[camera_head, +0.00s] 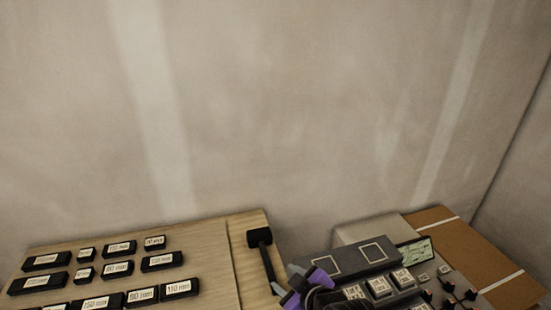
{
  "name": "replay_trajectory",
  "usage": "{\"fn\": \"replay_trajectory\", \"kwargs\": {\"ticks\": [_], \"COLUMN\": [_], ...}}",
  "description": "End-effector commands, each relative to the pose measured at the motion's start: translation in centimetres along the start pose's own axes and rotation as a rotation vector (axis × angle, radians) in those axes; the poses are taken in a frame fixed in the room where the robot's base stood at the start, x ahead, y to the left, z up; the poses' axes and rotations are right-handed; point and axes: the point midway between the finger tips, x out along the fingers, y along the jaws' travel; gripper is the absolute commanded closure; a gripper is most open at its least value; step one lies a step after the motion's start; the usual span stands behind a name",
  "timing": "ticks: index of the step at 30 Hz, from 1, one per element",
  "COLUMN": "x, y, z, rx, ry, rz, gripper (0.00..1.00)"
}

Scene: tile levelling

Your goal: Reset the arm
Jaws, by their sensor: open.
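My gripper (293,281), purple and black with pale grey tips, is at the bottom edge, right of centre. Its two fingers are apart, with nothing visible between them. It is in front of the left side of a dark grey panel (343,269), and whether it touches the panel cannot be told. The rest of my arm is mostly cut off by the bottom edge.
A light wooden board (212,252) at lower left holds several black blocks with white labels. A black mallet-like tool (260,238) lies at its right side. A brown cardboard box (435,216) with pale strips is at right. Bare walls stand behind.

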Motion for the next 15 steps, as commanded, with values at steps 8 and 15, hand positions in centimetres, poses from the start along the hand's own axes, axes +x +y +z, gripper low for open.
{"fn": "replay_trajectory", "kwargs": {"ticks": [8,15], "x": [-8.1,-17.3], "y": [0.0,-1.3], "z": [5.3,8.7], "rx": [0.285,0.435], "ry": [0.203,0.352], "rz": [0.27,0.414], "gripper": [0.55,0.55]}}
